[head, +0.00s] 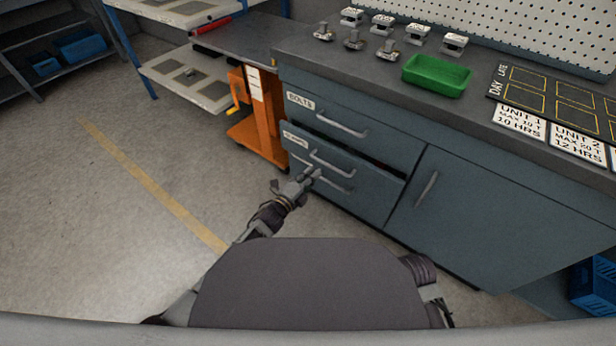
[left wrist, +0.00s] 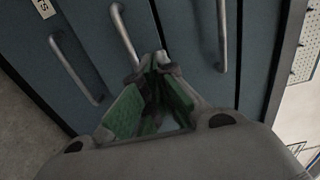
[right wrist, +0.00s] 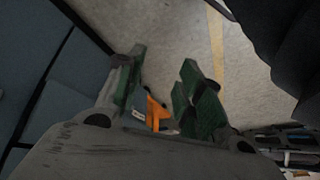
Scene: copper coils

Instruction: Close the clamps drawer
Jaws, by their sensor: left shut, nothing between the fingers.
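The middle drawer (head: 372,170) under the workbench stands slightly open, with a dark gap along its top edge. Its small label is too blurred to read, and it sits under the drawer marked BOLTS (head: 310,108). My left gripper (head: 314,174) is shut and empty at the drawer's front, close to its bar handle (head: 330,163). In the left wrist view the closed fingertips (left wrist: 157,62) are beside a bar handle (left wrist: 124,34); I cannot tell whether they touch. My right gripper (right wrist: 163,60) is open and empty, low beside the cabinet, over the floor.
The lower drawer and the cabinet door (head: 460,205) look shut. A green tray (head: 437,76) and several metal clamps (head: 354,40) are on the worktop. An orange stand (head: 262,125) is left of the cabinet. The floor (head: 110,210) at the left is clear.

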